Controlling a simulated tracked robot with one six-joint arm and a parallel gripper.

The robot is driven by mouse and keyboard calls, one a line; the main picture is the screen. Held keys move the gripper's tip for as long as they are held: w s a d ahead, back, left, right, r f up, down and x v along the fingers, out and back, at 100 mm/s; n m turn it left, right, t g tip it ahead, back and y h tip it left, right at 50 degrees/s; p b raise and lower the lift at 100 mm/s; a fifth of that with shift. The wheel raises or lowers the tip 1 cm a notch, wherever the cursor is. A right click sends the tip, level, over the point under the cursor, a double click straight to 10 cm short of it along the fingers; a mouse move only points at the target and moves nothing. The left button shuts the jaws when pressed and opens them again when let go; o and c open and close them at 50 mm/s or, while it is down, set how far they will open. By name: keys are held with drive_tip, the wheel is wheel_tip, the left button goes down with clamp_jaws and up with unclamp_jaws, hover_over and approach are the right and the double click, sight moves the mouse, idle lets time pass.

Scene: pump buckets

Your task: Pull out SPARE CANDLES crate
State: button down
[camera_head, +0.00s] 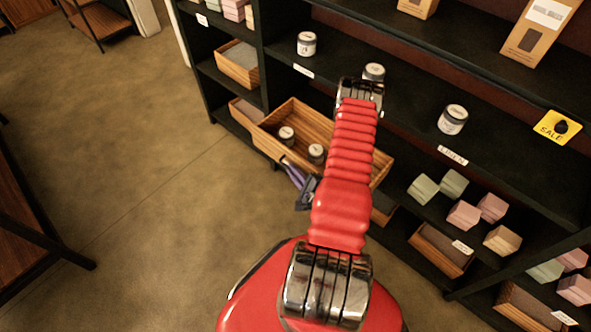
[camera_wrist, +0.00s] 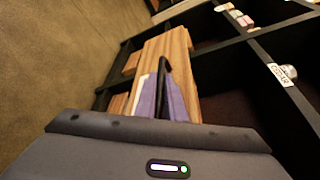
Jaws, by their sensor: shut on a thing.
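A wooden crate (camera_head: 292,110) sticks out from the lower shelf over the floor, with candle jars (camera_head: 316,152) inside. My red arm hides its right part. No SPARE CANDLES label is readable on it. My gripper (camera_head: 293,172), with purple fingers, is at the front of the crate and shut on it. In the wrist view the fingers (camera_wrist: 163,98) are against the wooden crate (camera_wrist: 168,48), with a thin black curved piece between them. The exact gripped part is hard to make out.
Dark shelving (camera_head: 400,100) stands behind, with several jars, soap blocks (camera_head: 463,214) and a yellow SALE card (camera_head: 557,127). Smaller crates (camera_head: 237,66) sit nearby on the shelves. Open floor (camera_head: 150,150) lies to the left. A dark table (camera_head: 35,220) stands at the far left.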

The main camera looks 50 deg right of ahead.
drive_tip(key=c, duration=2.1)
unclamp_jaws()
drive_tip(key=shift+f, duration=0.15)
drive_tip(key=shift+v, duration=6.9)
